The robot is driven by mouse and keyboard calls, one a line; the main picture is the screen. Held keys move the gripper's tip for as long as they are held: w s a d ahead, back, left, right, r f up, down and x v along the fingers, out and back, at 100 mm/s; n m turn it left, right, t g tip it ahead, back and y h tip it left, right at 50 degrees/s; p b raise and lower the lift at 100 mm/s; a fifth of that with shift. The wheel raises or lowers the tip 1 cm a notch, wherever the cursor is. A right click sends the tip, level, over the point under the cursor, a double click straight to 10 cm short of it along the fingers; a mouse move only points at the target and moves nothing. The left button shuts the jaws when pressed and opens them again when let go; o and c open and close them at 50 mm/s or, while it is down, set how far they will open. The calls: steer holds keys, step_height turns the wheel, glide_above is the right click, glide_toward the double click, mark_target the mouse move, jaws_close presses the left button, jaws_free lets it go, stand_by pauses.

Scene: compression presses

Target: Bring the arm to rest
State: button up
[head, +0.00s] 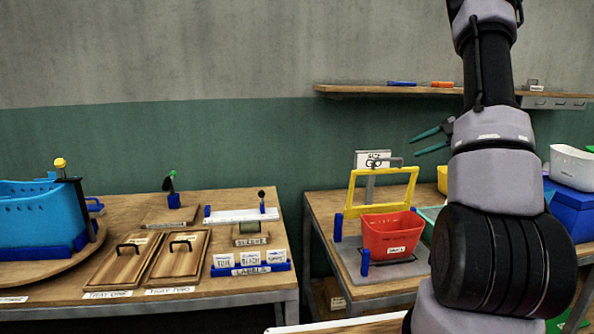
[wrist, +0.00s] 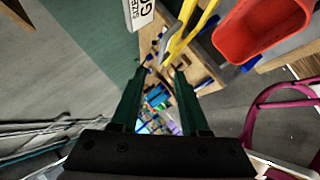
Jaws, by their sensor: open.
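My arm (head: 490,170) rises on the right side of the head view and covers part of the right table. My gripper (head: 416,147) has green fingers and points left, in the air above and behind the red basket. In the wrist view its two fingers (wrist: 160,73) are spread apart with nothing between them. Beyond them, the red basket (wrist: 262,28) and a yellow frame (wrist: 180,38) appear at the top. The fingers look clear of both.
The red basket (head: 390,235) stands by the yellow frame (head: 350,190) and a size sign (head: 372,160) on the right table (head: 325,208). A shelf (head: 345,92) hangs behind. The left table (head: 265,195) holds a blue basket (head: 30,210) and two lidded trays (head: 180,256). A gap separates the tables.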

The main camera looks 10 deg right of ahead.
steer(key=s+a+r+n+g+h, duration=0.1)
steer(key=s+a+r+n+g, duration=0.1)
steer(key=s+a+r+n, duration=0.55)
steer(key=s+a+r+n+g+h, duration=0.1)
steer(key=s+a+r+n+h, duration=0.2)
steer(key=a+n, duration=0.8)
steer(key=s+a+r+n+t+h, duration=0.1)
steer(key=s+a+n+h, duration=0.1)
steer(key=s+n, duration=0.6)
steer(key=s+a+r+n+t+h, duration=0.1)
steer(key=s+a+n, duration=0.4)
steer(key=n, duration=1.3)
steer(key=s+t+h, duration=0.1)
steer(key=s, duration=0.3)
steer(key=shift+s+r+t, duration=0.25)
steer(key=shift+t, duration=0.05)
steer(key=shift+a, duration=0.1)
